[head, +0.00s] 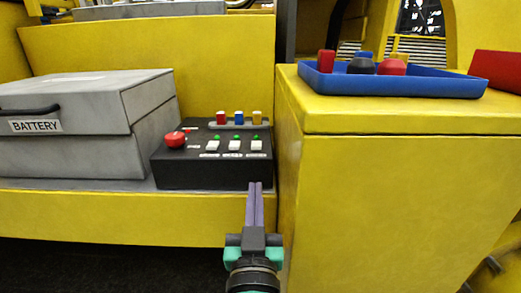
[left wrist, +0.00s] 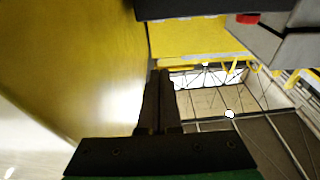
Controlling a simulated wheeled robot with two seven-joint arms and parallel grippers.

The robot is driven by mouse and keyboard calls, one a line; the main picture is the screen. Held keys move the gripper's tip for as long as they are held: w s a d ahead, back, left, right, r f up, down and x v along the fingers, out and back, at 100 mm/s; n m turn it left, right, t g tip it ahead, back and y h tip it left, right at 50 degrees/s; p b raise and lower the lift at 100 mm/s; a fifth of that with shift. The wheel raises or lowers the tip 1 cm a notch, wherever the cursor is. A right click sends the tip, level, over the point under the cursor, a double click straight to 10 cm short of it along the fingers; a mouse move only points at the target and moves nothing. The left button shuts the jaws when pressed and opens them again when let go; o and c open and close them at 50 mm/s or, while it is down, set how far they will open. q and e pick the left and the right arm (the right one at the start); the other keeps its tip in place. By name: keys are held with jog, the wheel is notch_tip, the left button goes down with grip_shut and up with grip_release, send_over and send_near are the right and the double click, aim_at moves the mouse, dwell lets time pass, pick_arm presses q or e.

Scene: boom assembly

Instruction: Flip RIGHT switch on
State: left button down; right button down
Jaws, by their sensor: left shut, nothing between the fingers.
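A black control box (head: 212,170) sits on the grey-topped yellow ledge. Three white switches stand in a row on its top, each with a small green light behind it; the right switch (head: 256,146) is the rightmost. A red button (head: 175,140) is at the box's left. My left gripper (head: 255,187) is shut and empty, its fingertips just in front of and below the box's right front corner as seen in the head view. In the left wrist view the gripper (left wrist: 159,75) points toward the dark box edge (left wrist: 200,8) at the top. My right gripper is not in view.
A grey battery box (head: 70,155) stands left of the control box. A yellow cabinet (head: 390,200) rises close on the right, with a blue tray (head: 390,82) of coloured pieces on top. Red, blue and yellow blocks (head: 238,118) stand at the control box's back.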

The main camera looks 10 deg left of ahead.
pick_arm(q)
jog(key=shift+r, duration=0.1)
notch_tip(320, 180, up, 4)
jog(key=p, duration=0.9)
send_over(256, 154)
jog(key=shift+s+d+r, duration=0.1)
jog(key=shift+s+r, duration=0.1)
jog(key=shift+s, duration=0.1)
jog(key=shift+w+a+f, duration=0.2)
jog(key=shift+w, duration=0.45)
jog(key=f, duration=0.1)
jog(key=f+b, duration=0.1)
jog(key=f, duration=0.1)
jog(key=shift+s+d+f, duration=0.1)
jog(key=shift+s+f, duration=0.05)
jog(key=shift+s, duration=0.1)
jog(key=shift+s+f, duration=0.15)
jog(key=shift+f, duration=0.15)
